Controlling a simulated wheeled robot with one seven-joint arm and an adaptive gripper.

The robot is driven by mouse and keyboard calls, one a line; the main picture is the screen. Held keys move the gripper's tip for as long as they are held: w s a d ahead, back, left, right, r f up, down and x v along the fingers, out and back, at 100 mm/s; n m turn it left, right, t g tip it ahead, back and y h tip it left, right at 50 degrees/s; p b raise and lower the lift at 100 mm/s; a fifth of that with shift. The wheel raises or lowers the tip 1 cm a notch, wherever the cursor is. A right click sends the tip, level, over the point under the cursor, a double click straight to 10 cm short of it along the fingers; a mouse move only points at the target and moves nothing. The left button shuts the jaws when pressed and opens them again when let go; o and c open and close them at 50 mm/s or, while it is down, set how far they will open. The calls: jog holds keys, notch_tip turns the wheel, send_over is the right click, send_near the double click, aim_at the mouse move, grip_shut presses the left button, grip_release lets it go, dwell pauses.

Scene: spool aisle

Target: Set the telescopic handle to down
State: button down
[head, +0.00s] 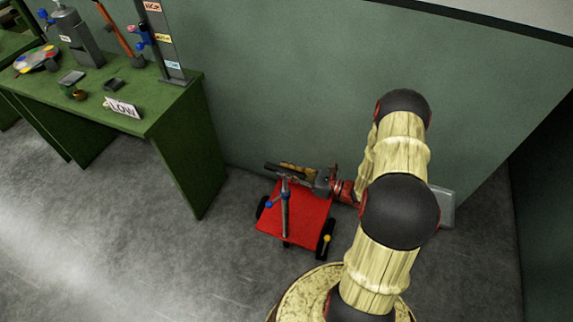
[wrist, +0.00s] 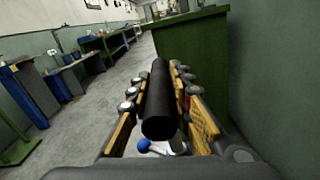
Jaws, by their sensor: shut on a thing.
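The telescopic handle is a grey upright post (head: 286,215) with a black cylindrical grip (head: 272,167) across its top, standing over a small red cart (head: 310,215). Blue knobs (head: 268,204) stick out from the post. My gripper (head: 298,170) comes in from the right and is shut on the black grip. In the wrist view the black grip (wrist: 158,100) lies lengthwise between the two yellow-padded fingers of my gripper (wrist: 160,85). A blue knob (wrist: 144,145) shows beneath it. The post's lower end is hard to make out.
A green bench (head: 150,115) stands left of the cart, with a "LOW" card (head: 122,107), a grey upright with coloured tags (head: 163,40) and small items. A green wall (head: 300,90) is close behind the cart. The grey floor (head: 130,230) at left front is clear.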

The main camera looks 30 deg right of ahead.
aim_at(286, 181)
notch_tip(286, 181, down, 5)
jog(key=shift+s+a+r+b, duration=0.1)
jog(key=shift+b, duration=0.6)
jog(key=c, duration=1.9)
grip_release()
jog(key=shift+o, duration=1.3)
jog(key=v, duration=1.2)
